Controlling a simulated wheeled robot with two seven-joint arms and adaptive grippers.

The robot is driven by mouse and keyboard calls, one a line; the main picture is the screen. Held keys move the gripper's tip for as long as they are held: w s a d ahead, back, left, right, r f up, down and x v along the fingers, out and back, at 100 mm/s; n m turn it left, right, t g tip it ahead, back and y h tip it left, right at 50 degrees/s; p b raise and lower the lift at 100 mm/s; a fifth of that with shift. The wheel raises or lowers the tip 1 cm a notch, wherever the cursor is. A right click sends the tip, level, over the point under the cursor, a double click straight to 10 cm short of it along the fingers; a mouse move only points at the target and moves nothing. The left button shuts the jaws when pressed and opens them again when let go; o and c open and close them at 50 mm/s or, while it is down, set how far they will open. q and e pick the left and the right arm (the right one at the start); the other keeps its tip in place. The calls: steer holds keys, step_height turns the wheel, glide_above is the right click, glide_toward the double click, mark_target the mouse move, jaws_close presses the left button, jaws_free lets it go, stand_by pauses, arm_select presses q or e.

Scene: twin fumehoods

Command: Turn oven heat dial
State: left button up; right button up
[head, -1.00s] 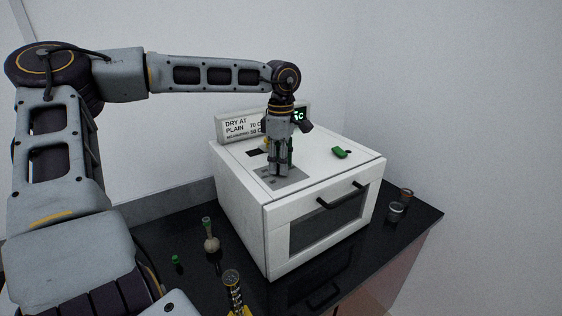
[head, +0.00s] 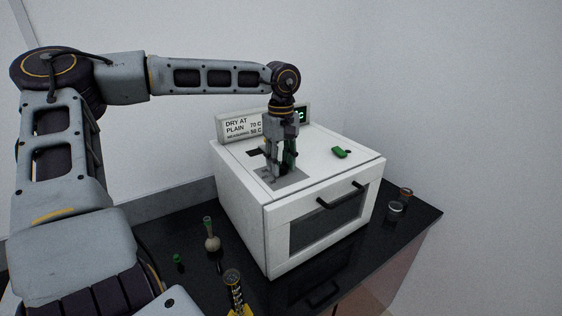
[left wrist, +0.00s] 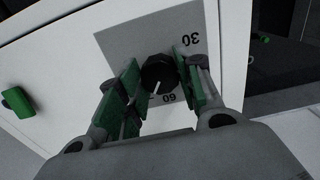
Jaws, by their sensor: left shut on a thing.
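The white oven (head: 235,205) stands on the black bench, with a dark-windowed door and a black handle at its front. The black round heat dial (left wrist: 158,73) is on a grey plate on the oven top, where "30" and "60" can be read. A pale pointer mark on the dial faces near the "60". My left gripper (head: 280,172) reaches down from above to the dial, which its fingers hide in the head view. In the left wrist view, the green-padded fingers (left wrist: 154,82) are on both sides of the dial, shut on it. My right gripper is not in view.
A green switch (head: 341,153) is on the oven top, right of the dial. A sign and a lit display stand behind. A small flask (head: 212,243), a green cap (head: 177,258) and a yellow-black item (head: 234,288) are at the left; small cups (head: 396,208) at the right.

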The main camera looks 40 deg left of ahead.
mark_target(281, 165)
arm_select(q)
steer(key=shift+r+m, duration=0.1)
steer(key=shift+m, duration=0.3)
steer(key=o, duration=1)
step_height(281, 165, up, 12)
steer(key=shift+f, duration=0.1)
stand_by(0.5)
stand_by(0.6)
